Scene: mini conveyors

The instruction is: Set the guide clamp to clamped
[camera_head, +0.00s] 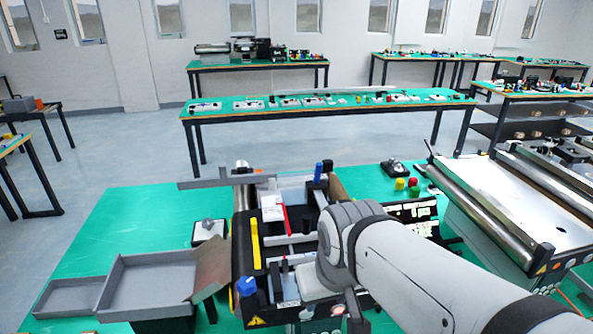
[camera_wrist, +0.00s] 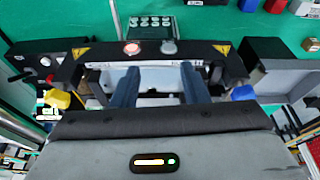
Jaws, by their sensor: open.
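The mini conveyor (camera_head: 262,310) stands on the green table, with a yellow bar (camera_head: 255,243) on its left side and a blue knob (camera_head: 247,286) at its near left corner. A blue post (camera_head: 318,172) stands at its far end. In the wrist view I see a yellow knob (camera_wrist: 57,98) at left, a blue knob (camera_wrist: 243,93) at right and a black lever (camera_wrist: 20,75) at far left. I cannot tell which part is the guide clamp, or its setting. My gripper (camera_wrist: 158,86) is open and empty over the conveyor frame; my arm hides much of it in the head view.
Grey open trays (camera_head: 150,285) lie left of the conveyor. A larger roller conveyor (camera_head: 515,210) stands to the right. A control box (camera_wrist: 152,28) with several buttons lies beyond the frame in the wrist view. The green tabletop (camera_head: 130,220) is clear at far left.

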